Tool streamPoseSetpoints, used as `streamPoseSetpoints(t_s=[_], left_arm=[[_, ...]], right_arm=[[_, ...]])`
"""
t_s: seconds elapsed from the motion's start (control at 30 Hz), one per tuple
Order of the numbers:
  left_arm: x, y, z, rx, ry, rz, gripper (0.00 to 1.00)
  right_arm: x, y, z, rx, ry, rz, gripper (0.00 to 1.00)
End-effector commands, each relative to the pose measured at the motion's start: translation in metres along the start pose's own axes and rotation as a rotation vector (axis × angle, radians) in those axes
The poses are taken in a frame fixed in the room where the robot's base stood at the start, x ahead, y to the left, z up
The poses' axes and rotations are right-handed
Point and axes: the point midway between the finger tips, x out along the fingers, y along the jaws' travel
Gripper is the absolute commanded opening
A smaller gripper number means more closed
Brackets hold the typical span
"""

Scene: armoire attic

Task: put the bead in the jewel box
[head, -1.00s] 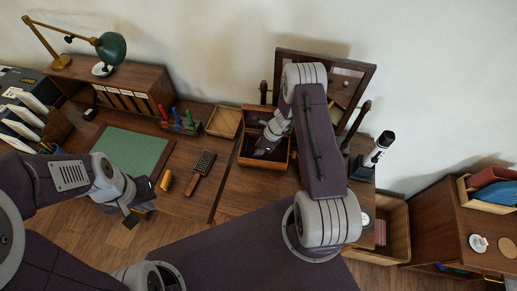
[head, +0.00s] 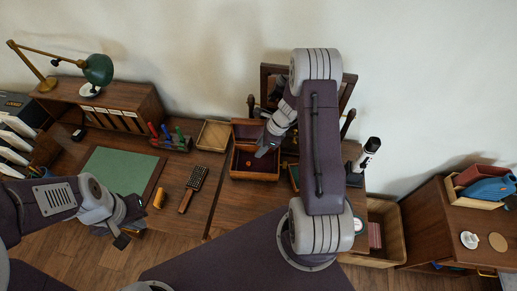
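The jewel box (head: 254,176) is a small brown wooden box with its lid open, standing on the dressing table in the head view. A tiny reddish spot (head: 249,163) shows inside it; it may be the bead, but it is too small to be sure. My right gripper (head: 263,152) is above the right part of the box, pointing down and left. Nothing can be seen in it, and its fingers are too small to read. My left gripper (head: 122,240) hangs by the desk's front edge, away from the box; its opening is unclear.
A shallow wooden tray (head: 213,136) and a dark brush (head: 193,188) lie left of the box. A mirror (head: 345,90) stands behind my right arm. A black and white bottle-like object (head: 366,154) stands at the right. A green mat (head: 120,170) covers the desk's middle.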

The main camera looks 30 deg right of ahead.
Motion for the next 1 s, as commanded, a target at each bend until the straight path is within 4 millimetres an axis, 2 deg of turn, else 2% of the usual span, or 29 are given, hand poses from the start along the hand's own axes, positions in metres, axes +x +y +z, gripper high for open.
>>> streamPoseSetpoints(t_s=[0.07, 0.17, 0.27, 0.33, 0.4, 0.53, 0.6, 0.7, 1.0], left_arm=[[0.000, 0.000, 0.000, 0.000, 0.000, 0.000, 0.00], [0.000, 0.000, 0.000, 0.000, 0.000, 0.000, 0.00], [0.000, 0.000, 0.000, 0.000, 0.000, 0.000, 0.00], [0.000, 0.000, 0.000, 0.000, 0.000, 0.000, 0.00], [0.000, 0.000, 0.000, 0.000, 0.000, 0.000, 0.00], [0.000, 0.000, 0.000, 0.000, 0.000, 0.000, 0.00], [0.000, 0.000, 0.000, 0.000, 0.000, 0.000, 0.00], [0.000, 0.000, 0.000, 0.000, 0.000, 0.000, 0.00], [0.000, 0.000, 0.000, 0.000, 0.000, 0.000, 0.00]], right_arm=[[-0.002, 0.002, 0.002, -0.023, 0.004, 0.003, 0.39], [-0.017, 0.019, 0.017, -0.217, 0.033, 0.023, 0.39], [-0.050, 0.060, 0.040, -0.676, 0.099, 0.076, 0.39], [-0.073, 0.094, 0.050, -1.047, 0.148, 0.126, 0.39], [-0.093, 0.124, 0.052, -1.396, 0.192, 0.176, 0.39], [-0.117, 0.161, 0.048, -1.876, 0.254, 0.252, 0.39], [-0.123, 0.170, 0.044, -2.014, 0.272, 0.278, 0.39], [-0.126, 0.174, 0.042, -2.086, 0.282, 0.293, 0.39], [-0.126, 0.173, 0.042, -2.081, 0.281, 0.293, 0.39]])
